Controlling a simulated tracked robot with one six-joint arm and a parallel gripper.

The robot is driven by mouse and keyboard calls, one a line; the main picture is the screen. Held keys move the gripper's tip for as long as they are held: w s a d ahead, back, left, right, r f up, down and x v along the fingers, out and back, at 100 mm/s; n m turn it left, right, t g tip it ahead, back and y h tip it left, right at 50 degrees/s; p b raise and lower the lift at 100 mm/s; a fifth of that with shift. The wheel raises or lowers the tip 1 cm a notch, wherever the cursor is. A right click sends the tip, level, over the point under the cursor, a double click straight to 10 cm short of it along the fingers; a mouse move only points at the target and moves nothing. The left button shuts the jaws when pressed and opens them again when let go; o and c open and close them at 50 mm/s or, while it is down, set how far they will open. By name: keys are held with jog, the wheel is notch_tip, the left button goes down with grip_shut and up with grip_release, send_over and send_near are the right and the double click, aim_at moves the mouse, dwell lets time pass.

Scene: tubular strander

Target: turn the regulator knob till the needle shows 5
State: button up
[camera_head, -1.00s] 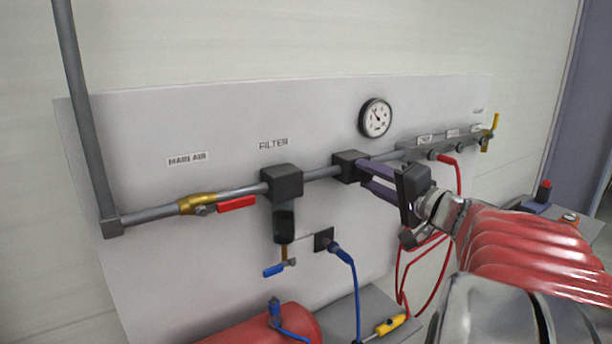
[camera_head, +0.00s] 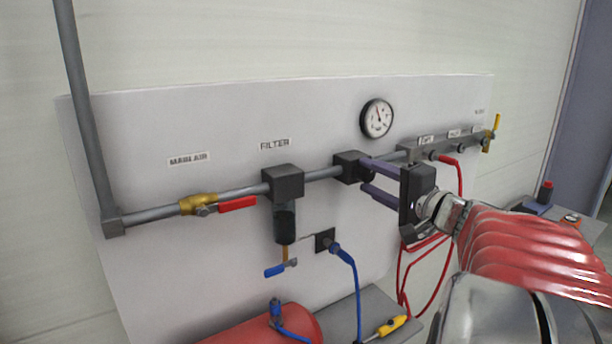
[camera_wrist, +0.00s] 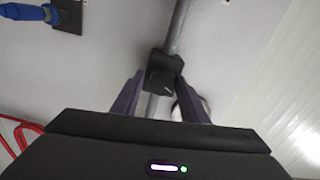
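The regulator is a dark block (camera_head: 349,166) on the grey pipe, below and left of the round white gauge (camera_head: 377,118). The gauge needle points up and slightly left; its numbers are too small to read.
The filter (camera_head: 283,183) hangs on the pipe to the left, with a red-handled main air valve (camera_head: 235,204) beyond it. A manifold (camera_head: 440,150) with a red hose runs to the right. A blue hose (camera_head: 352,275) and red tank (camera_head: 265,328) are below.

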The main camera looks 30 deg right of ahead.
jog(key=shift+o, duration=1.1)
jog(key=shift+r, duration=0.1)
jog(key=s, duration=1.4)
jog(key=shift+d, duration=0.15)
jog(key=shift+w, duration=0.1)
jog(key=m, duration=1.9)
jog(key=shift+w, duration=0.15)
jog(key=shift+w, duration=6.75)
